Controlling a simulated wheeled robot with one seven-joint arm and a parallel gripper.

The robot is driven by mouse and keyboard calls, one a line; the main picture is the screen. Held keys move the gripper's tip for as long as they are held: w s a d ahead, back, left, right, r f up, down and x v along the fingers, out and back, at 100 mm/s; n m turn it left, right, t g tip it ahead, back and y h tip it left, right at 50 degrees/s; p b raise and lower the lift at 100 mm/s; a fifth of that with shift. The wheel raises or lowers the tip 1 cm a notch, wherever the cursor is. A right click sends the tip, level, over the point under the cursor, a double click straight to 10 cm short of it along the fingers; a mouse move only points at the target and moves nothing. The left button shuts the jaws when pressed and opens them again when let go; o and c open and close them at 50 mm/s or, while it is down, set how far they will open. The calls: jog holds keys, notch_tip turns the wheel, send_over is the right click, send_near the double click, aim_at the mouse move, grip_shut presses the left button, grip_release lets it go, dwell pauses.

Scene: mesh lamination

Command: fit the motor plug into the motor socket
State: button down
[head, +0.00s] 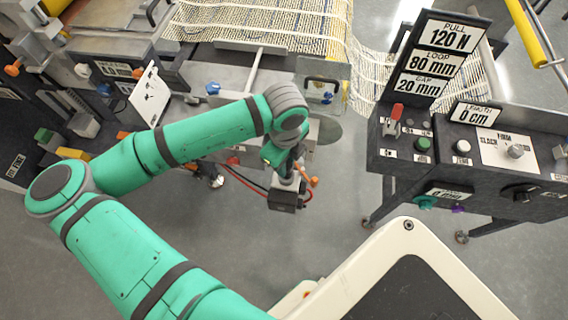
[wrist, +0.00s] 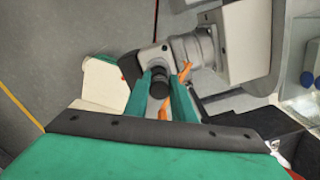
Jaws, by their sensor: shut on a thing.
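My gripper (wrist: 160,80) is shut on the motor plug (wrist: 155,57), a grey angled connector with a black round end between the two green fingers. The plug's grey head meets a ribbed grey round collar (wrist: 190,50), which looks like the motor socket, on a pale box-shaped housing (wrist: 243,40). They look in contact, but I cannot tell how deep the plug sits. Orange levers (wrist: 184,74) show beside the collar. In the head view my gripper (head: 285,161) is over a dark motor box (head: 286,197), and an orange lever (head: 313,181) sticks out; my arm partly hides the plug.
Red and black cables (head: 245,180) run left of the motor box. The machine with a mesh web (head: 265,22) stands behind. A dark control console (head: 465,150) with signs stands at right. Grey floor (head: 340,205) is open between them.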

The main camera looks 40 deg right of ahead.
jog(key=shift+a+f, duration=0.15)
jog(key=shift+f, duration=0.9)
jog(key=c, duration=1.8)
grip_release()
jog(key=shift+s, duration=0.1)
